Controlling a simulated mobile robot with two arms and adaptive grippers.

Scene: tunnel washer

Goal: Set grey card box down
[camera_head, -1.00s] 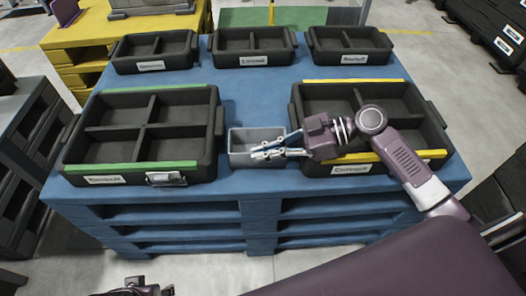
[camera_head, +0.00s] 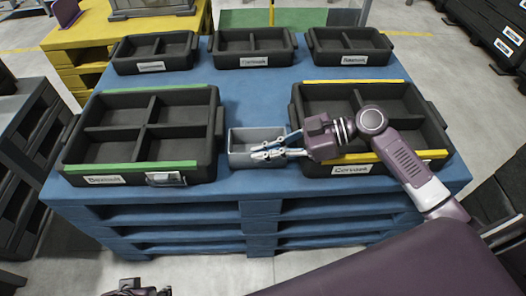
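The small open-topped grey card box (camera_head: 239,140) is upright at the front middle of the blue pallet top, between two large black trays. It looks empty in the part that shows. My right gripper (camera_head: 258,152) reaches in from the right, its fingers pointing left across the box's right side and near rim. The fingers cover part of the box; whether they grip its wall or only lie over it I cannot tell. Any gap beneath the box is not clear. My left gripper (camera_head: 138,288) shows only partly at the bottom edge, away from the box.
A four-part black tray with green strips (camera_head: 105,151) stands close left of the box. A black tray with yellow strips (camera_head: 437,138) stands right, beneath my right arm. Three smaller black trays line the back. Blue pallet top (camera_head: 255,95) is bare behind the box.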

